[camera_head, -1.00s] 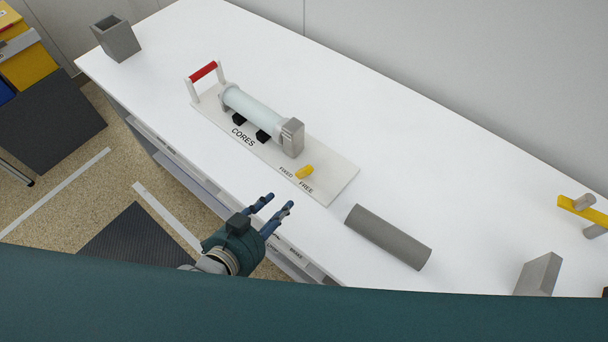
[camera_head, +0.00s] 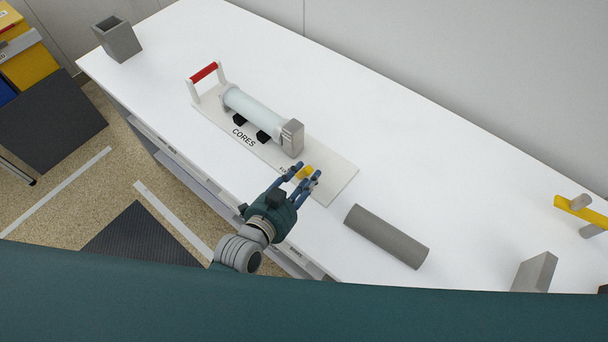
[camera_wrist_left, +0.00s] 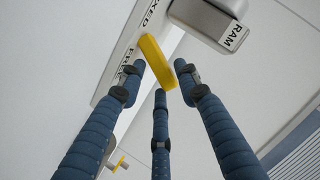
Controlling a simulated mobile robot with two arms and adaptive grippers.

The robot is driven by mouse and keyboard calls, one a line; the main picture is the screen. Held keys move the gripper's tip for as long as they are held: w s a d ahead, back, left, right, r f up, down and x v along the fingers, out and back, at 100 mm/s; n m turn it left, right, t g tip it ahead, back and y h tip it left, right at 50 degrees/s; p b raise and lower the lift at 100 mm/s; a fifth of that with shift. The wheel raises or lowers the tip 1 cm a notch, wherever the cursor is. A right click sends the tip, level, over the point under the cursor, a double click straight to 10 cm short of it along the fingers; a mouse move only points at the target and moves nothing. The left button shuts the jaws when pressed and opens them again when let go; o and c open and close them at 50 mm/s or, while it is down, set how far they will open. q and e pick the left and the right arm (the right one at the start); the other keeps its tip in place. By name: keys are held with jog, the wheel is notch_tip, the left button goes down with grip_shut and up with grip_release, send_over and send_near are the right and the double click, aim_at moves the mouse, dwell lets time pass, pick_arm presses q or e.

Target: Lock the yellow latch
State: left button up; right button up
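The yellow latch (camera_head: 305,171) sits on the white board (camera_head: 342,182) near its right end, beside the printed FIXED and FREE labels. In the left wrist view the latch (camera_wrist_left: 157,62) is a yellow bar lying at an angle between FIXED and FREE lettering. My left gripper (camera_head: 303,177) is at the latch, its blue fingers spread around it. In the left wrist view the gripper's fingers (camera_wrist_left: 160,74) are apart, with the latch between and beyond the tips; I cannot tell whether they touch it. My right gripper is not in view.
A pale cylinder (camera_head: 255,107) lies on the board between a red handle (camera_head: 204,72) and a grey block marked RAM (camera_head: 292,138). A grey cylinder (camera_head: 387,237) lies to the right on the white table (camera_head: 420,150). A grey open box (camera_head: 117,39) stands far left.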

pick_arm(q)
jog(key=shift+w, duration=0.1)
grip_shut()
